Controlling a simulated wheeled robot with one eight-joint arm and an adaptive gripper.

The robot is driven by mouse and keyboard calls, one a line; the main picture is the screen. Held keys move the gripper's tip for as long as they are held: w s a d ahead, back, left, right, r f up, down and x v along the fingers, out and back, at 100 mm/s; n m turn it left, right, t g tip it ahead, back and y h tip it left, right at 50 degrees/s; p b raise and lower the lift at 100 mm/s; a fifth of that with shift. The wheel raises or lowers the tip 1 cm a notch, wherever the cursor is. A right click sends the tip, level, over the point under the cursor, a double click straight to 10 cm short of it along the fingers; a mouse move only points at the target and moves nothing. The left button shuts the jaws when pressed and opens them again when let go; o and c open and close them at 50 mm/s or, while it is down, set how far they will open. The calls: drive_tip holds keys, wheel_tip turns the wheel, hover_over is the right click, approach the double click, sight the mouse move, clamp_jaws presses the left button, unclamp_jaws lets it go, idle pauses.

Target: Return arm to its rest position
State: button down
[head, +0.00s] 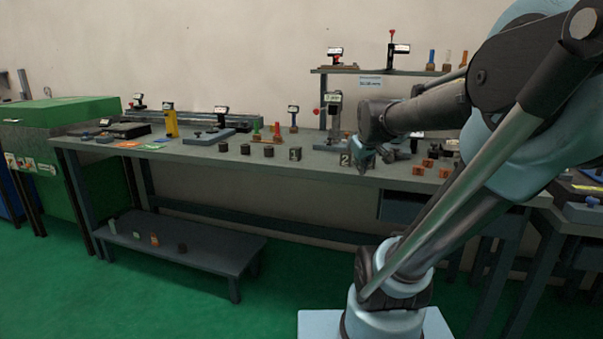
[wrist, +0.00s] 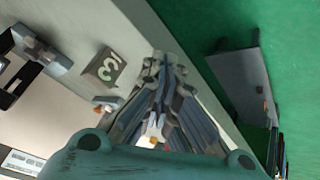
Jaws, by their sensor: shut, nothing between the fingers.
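My arm spans the right side of the head view, reaching left from its base over the workbench (head: 250,160). My gripper (head: 366,168) hangs near the bench's front edge, just right of a small numbered block (head: 345,158). In the wrist view my gripper (wrist: 165,62) is shut, fingers together with nothing between them. A dark block (wrist: 104,66) with a white digit, apparently 3, sits left of the fingertips. The gripper looks clear of it. The arm partly hides the bench's right end.
Several dark blocks (head: 245,149) line the bench front, and small orange blocks (head: 418,170) lie right of my gripper. A raised shelf (head: 345,71) stands behind. A low grey table (head: 205,256) is on the green floor, which is open in front.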

drive_tip(key=s+f+m+g, duration=0.2)
drive_tip(key=s+f, duration=0.6)
drive_tip(key=s, duration=0.3)
drive_tip(key=s+f+m+g, duration=0.2)
drive_tip(key=s+f+g, duration=0.1)
drive_tip(key=s+f, duration=0.5)
drive_tip(key=s, duration=0.3)
drive_tip(key=shift+a+m, duration=0.3)
drive_tip(key=shift+f, duration=0.1)
drive_tip(key=shift+w+f, duration=0.2)
drive_tip(key=shift+w, duration=0.15)
